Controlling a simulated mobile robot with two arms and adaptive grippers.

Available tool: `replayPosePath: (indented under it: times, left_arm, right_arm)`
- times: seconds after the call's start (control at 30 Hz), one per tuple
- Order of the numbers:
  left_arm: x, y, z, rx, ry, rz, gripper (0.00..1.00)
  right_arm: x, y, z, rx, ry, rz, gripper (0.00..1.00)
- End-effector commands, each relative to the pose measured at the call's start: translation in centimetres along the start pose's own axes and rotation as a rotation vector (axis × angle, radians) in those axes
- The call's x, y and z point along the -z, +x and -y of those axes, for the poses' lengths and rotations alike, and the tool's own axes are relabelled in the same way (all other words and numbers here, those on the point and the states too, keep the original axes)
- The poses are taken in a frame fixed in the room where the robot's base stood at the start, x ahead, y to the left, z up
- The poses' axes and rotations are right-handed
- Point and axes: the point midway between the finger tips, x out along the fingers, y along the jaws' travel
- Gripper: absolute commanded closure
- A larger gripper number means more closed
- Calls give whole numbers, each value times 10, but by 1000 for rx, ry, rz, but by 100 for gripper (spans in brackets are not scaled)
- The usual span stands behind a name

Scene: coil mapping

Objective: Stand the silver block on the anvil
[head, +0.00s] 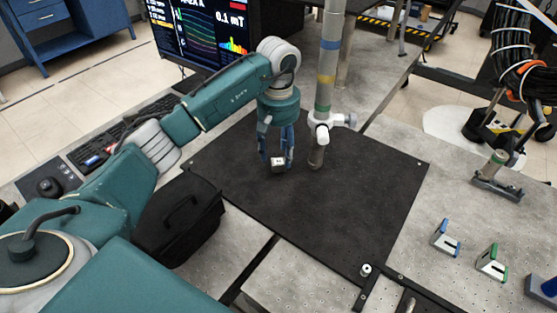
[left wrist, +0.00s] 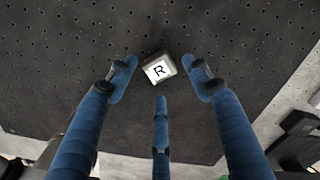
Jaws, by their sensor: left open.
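The silver block (head: 278,165) sits on the black perforated plate (head: 330,225), with a dark shadowed side. In the left wrist view the block (left wrist: 159,69) shows a white face with a black letter R, turned slightly. My left gripper (head: 276,157) points down over the block. Its blue fingers are spread open around the block, and no finger clearly touches it. I cannot tell for certain which thing is the anvil. My right gripper is not in view.
An upright banded pole (head: 326,75) with a white clamp stands close right of my left gripper. A black bag (head: 178,220) lies at left. A small white knob (head: 366,269) is at the plate's front corner. Blue (head: 446,239) and green (head: 491,263) brackets stand at right.

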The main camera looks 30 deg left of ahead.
Motion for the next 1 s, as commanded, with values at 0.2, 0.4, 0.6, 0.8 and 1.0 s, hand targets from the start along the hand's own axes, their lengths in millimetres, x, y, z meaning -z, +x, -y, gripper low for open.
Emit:
replayPosePath:
  times: [0.2, 0.4, 0.6, 0.8, 1.0]
  left_arm:
    - [1, -48, 0, -2, -1, -4, 50]
    - [1, -78, 0, -1, -1, -2, 50]
    - [2, -90, -1, 3, 2, 3, 47]
    - [5, -76, -4, 4, 11, 6, 47]
    - [4, -41, -4, 3, 11, 6, 47]
  right_arm:
    - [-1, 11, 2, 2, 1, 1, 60]
    - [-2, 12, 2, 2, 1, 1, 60]
    - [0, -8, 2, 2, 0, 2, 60]
    - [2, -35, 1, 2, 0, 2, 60]
    - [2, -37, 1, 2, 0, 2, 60]
